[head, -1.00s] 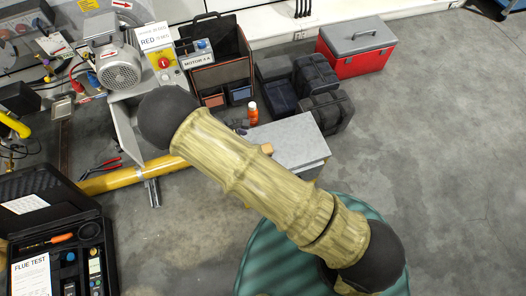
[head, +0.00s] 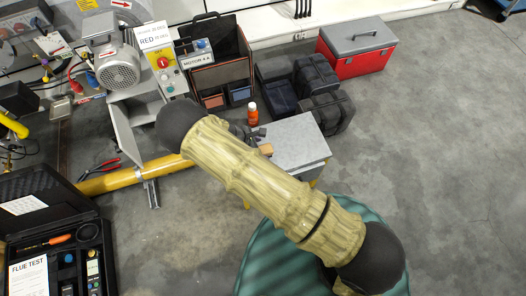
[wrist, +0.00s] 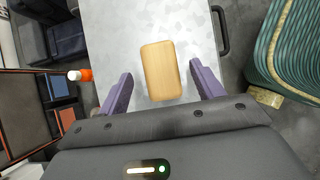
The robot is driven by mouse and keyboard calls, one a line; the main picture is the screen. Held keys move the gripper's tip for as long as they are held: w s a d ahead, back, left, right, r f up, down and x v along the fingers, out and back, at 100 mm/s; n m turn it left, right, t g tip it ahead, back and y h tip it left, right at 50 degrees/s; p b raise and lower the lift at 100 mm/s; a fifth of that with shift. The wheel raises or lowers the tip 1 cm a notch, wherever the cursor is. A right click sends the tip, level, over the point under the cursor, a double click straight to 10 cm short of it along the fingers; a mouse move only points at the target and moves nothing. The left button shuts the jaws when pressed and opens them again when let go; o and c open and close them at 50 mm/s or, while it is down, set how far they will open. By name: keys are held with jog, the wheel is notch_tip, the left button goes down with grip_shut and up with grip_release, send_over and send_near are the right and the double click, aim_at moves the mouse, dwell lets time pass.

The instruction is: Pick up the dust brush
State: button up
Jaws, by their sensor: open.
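The dust brush appears as a light wooden block (wrist: 162,70) lying on a grey metal table top (wrist: 112,22) in the wrist view. No bristles show from above. In the head view the wooden block (head: 265,150) sits near the left side of the table (head: 300,145), just beyond my arm. My gripper (wrist: 160,82) is open, with one purple finger to the left and one to the right of the block. Gaps show on both sides, so neither finger seems to touch it. In the head view my gripper is mostly hidden behind my arm.
An orange bottle with a white cap (head: 252,114) stands just behind the table. An open tool bag (head: 218,80), black cases (head: 325,110) and a red toolbox (head: 357,52) are further back. A yellow pipe (head: 120,178) runs left. The floor at right is clear.

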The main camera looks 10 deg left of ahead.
aim_at(263, 149)
jog(key=x, duration=0.4)
jog(key=shift+w+d+f+b, duration=0.1)
jog(key=shift+d+b, duration=0.05)
jog(key=shift+b, duration=0.15)
jog(key=c, duration=1.2)
notch_tip(263, 149, up, 10)
jog(key=shift+r+p, duration=0.1)
jog(key=shift+p, duration=0.8)
